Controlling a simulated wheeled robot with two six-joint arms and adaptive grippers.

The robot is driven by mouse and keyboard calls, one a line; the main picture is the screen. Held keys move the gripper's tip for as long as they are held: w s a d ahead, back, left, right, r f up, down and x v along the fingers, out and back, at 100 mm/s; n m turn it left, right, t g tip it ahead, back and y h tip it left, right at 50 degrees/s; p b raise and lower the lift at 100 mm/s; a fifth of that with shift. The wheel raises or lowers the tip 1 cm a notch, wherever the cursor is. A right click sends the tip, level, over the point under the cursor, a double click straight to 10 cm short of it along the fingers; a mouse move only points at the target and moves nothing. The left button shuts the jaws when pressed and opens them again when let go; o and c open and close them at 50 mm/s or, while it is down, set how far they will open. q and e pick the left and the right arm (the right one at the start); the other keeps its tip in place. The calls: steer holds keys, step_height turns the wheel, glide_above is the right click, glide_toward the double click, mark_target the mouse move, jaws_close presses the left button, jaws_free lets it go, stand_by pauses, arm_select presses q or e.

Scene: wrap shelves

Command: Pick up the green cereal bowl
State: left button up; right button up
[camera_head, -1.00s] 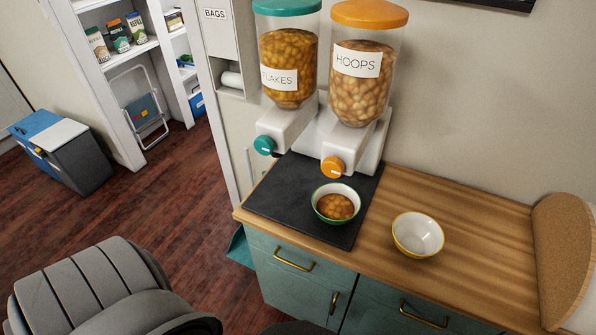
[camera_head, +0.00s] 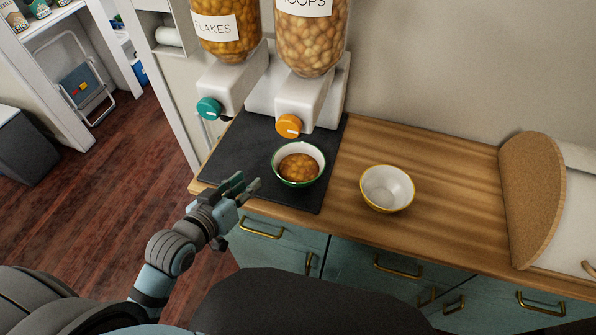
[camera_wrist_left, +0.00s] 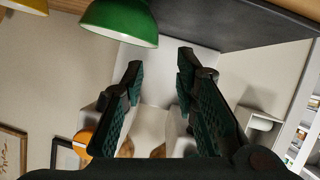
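The green cereal bowl (camera_head: 299,164), white inside and holding cereal, stands upright on the dark mat (camera_head: 252,138) on the wooden counter. My left gripper (camera_head: 246,187) is open and empty, just left of and nearer than the bowl, not touching it. In the left wrist view the bowl (camera_wrist_left: 120,22) shows upside down at the top, beside the two spread fingers (camera_wrist_left: 160,75). My right gripper is not in view.
A yellow bowl (camera_head: 387,188), empty, stands right of the mat. The cereal dispensers, with a teal knob (camera_head: 209,108) and an orange knob (camera_head: 289,125), stand behind. A cork board (camera_head: 532,200) is at the right. The counter between is clear.

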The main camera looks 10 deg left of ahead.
mark_target(277, 157)
arm_select(q)
steer(key=x, duration=0.4)
steer(key=b+x, duration=0.1)
steer(key=x, duration=0.4)
steer(key=b+x, duration=0.1)
steer(key=x, duration=0.4)
steer(key=shift+w+d+r, duration=0.25)
steer(key=shift+d, duration=0.15)
steer(key=shift+s+r, duration=0.1)
jaws_close()
